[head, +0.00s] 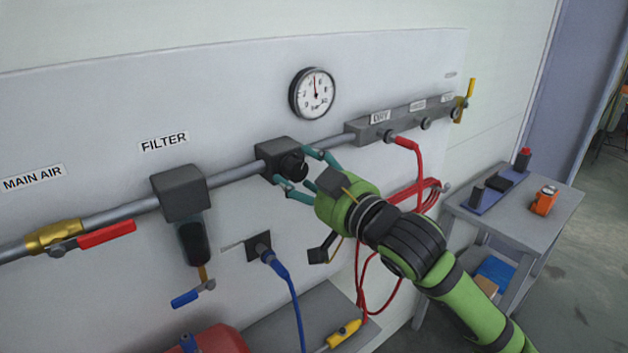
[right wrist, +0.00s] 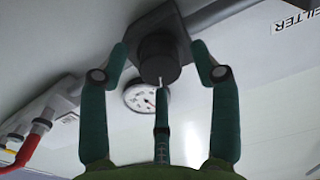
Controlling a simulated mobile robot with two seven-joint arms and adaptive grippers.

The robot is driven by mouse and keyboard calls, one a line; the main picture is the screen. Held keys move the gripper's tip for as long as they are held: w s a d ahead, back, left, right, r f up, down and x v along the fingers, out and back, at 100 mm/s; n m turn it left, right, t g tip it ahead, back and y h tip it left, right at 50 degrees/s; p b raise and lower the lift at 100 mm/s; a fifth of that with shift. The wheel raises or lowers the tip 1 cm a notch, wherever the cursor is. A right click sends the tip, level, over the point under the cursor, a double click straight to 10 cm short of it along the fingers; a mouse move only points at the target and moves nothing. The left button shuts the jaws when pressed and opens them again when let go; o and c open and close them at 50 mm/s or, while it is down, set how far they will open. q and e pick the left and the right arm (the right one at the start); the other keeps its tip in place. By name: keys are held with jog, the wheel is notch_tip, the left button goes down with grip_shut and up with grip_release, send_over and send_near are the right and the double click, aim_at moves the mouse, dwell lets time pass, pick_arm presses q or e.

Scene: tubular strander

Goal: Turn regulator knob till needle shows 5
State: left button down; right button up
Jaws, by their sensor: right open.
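The regulator (head: 278,152) is a dark grey block on the pipe, with a black round knob (head: 293,167) facing outward. The round white gauge (head: 313,93) is above it on the panel; its red needle points nearly straight up, and its numerals are too small to read surely. My right gripper (head: 297,170) is open, its teal fingers spread around the knob. In the right wrist view the knob (right wrist: 158,60) lies between the fingers, with gaps at the two side fingers; contact by the middle finger cannot be told. My left gripper is not in view.
A filter (head: 180,192) and red-handled main air valve (head: 105,235) are to the left. A manifold (head: 400,122) with a red hose is to the right. A blue hose (head: 285,275) hangs below. A grey cart (head: 510,215) stands at the right.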

jog(key=v, duration=1.2)
jog(key=shift+a, duration=0.1)
dwell(2.9)
